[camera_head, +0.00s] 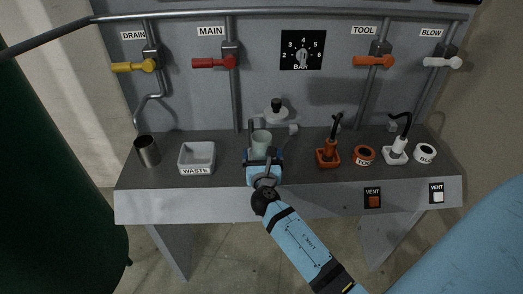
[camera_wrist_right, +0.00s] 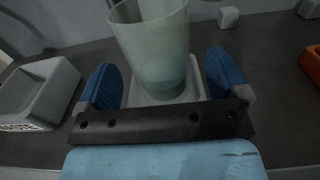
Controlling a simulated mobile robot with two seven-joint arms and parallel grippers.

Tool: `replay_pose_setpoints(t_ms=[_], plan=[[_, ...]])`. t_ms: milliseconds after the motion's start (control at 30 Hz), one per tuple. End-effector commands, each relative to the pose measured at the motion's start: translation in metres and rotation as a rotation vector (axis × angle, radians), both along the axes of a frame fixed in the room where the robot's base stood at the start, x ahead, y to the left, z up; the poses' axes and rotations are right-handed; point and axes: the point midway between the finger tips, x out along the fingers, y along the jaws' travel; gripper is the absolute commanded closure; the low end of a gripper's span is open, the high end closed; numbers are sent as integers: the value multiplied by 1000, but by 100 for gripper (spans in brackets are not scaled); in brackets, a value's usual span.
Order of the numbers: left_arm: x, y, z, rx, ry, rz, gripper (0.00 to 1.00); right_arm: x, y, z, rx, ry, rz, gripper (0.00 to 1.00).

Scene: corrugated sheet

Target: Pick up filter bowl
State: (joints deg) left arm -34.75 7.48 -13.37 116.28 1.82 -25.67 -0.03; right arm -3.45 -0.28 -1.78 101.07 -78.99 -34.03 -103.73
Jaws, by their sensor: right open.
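The filter bowl, a translucent pale-green cup (camera_head: 262,142), stands upright on the bench at the middle. It also shows large in the right wrist view (camera_wrist_right: 155,50), where it seems to stand on a pale square base (camera_wrist_right: 137,96). My right gripper (camera_head: 262,156) reaches it from the front. In the right wrist view its two blue finger pads (camera_wrist_right: 165,80) are spread on either side of the bowl's lower part, with visible gaps. The gripper is open and holds nothing. My left gripper is not in view.
A white WASTE tray (camera_head: 196,170) and a metal cup (camera_head: 147,151) stand to the left. To the right are an orange tool connector (camera_head: 328,157), an orange ring (camera_head: 364,155), a white connector (camera_head: 396,155) and a white ring (camera_head: 425,153). A white fitting with a black knob (camera_head: 276,114) is behind the bowl.

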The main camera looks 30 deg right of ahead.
Motion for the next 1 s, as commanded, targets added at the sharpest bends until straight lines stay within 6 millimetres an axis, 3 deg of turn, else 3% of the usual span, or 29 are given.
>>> replay_pose_setpoints(t_ms=[200,467,700,1000], plan=[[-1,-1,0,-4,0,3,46,23,-14,0,1,-1,0,7],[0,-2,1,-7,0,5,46,25,-15,0,1,0,1,7],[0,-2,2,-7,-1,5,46,25,-15,0,1,0,1,63],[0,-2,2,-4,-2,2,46,25,-15,0,1,-1,1,64]])
